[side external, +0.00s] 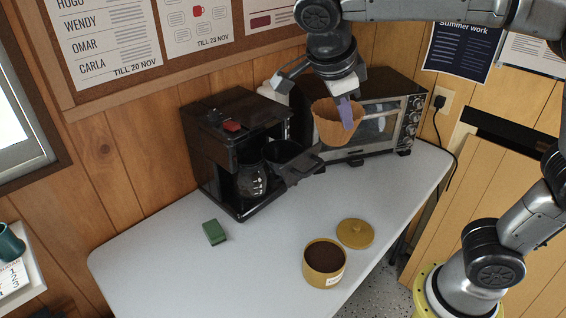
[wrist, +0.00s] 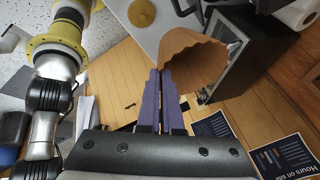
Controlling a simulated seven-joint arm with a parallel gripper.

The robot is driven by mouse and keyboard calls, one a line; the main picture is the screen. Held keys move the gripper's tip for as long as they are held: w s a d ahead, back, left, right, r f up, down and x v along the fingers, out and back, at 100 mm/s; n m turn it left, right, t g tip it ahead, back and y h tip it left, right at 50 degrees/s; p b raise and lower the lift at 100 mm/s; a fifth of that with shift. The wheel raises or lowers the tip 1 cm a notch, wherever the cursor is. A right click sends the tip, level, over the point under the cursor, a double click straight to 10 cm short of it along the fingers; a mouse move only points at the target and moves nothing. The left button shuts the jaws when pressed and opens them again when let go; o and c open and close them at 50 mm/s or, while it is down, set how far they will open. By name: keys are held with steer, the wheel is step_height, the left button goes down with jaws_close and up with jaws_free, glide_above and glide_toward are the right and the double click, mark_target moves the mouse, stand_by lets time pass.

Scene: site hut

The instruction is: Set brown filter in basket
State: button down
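The brown filter (side external: 328,128), a fluted paper cup, hangs in the air in front of the oven, mouth up. My gripper (side external: 347,114) is shut on its right-hand wall with purple fingers. In the wrist view the filter (wrist: 192,62) spreads out to the right from the closed fingertips (wrist: 161,75). The black basket (side external: 283,156) juts out from the front right of the black coffee maker (side external: 222,130), its handle (side external: 302,170) pointing right. The filter is above and to the right of the basket, apart from it. The basket's inside is mostly too dark to see.
A glass carafe (side external: 251,181) stands in the coffee maker. An oven (side external: 385,125) stands behind the filter. An open tin of coffee (side external: 324,275), its yellow lid (side external: 355,233) and a green block (side external: 214,232) lie on the white table (side external: 170,270). The table's front left is clear.

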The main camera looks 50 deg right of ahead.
steer(key=w+a+f, duration=0.1)
steer(key=w+f, duration=1.2)
steer(key=shift+w, duration=0.35)
steer(key=shift+f, duration=0.4)
steer(key=c, duration=1.4)
jaws_free()
steer(key=shift+o, duration=0.2)
